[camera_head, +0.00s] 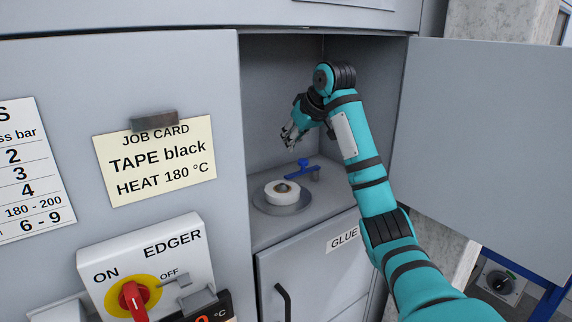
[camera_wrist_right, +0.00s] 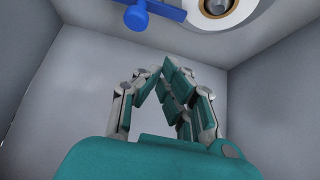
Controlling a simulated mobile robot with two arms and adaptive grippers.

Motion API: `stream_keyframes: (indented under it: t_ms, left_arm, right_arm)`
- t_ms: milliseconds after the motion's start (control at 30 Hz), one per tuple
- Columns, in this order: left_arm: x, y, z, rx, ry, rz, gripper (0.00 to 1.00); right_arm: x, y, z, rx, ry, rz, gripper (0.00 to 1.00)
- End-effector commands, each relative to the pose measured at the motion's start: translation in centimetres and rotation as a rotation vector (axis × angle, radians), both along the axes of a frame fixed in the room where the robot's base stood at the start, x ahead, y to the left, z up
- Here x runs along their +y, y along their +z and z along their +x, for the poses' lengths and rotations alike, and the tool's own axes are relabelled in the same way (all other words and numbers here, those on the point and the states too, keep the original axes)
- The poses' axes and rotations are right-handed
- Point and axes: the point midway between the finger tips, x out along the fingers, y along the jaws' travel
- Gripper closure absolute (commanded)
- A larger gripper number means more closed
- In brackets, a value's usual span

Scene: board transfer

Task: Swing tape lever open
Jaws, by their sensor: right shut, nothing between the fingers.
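The blue tape lever (camera_head: 303,168) stands in the open compartment, its arm reaching left toward the white tape roll (camera_head: 283,190). The roll lies on a round grey plate (camera_head: 273,206). In the right wrist view the blue lever (camera_wrist_right: 137,16) and the white roll (camera_wrist_right: 249,12) show at the top edge. My right gripper (camera_head: 287,142) is inside the compartment, above the roll and lever and apart from both. Its fingers (camera_wrist_right: 166,66) come together at the tips, shut and empty. My left gripper is not in view.
The compartment door (camera_head: 480,150) stands open at the right. A job card (camera_head: 156,160) reading "TAPE black" hangs on the left panel. An edger switch box with a red knob (camera_head: 134,300) sticks out at lower left. The closed GLUE door (camera_head: 320,275) is below the compartment.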

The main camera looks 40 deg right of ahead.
Motion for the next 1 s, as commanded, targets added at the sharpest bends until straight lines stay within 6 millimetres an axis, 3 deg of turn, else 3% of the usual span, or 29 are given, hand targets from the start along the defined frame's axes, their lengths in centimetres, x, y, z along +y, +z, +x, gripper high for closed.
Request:
stream_keyframes:
  t_ms: [133,400,567,733,1000]
  left_arm:
    - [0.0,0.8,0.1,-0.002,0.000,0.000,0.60]
    - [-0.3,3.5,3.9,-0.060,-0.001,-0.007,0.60]
    - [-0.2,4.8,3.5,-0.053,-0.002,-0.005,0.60]
    - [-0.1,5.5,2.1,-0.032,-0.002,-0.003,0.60]
    - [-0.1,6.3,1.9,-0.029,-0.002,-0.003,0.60]
  right_arm:
    - [0.0,-1.2,1.0,0.006,0.002,0.002,1.00]
    - [-0.4,-5.2,4.3,0.008,0.001,0.004,1.00]
    - [-0.5,-7.5,6.2,0.008,0.001,0.004,1.00]
    - [-0.5,-7.5,4.1,0.003,0.000,-0.002,1.00]
    - [-0.2,-7.7,2.3,0.003,0.001,0.001,1.00]
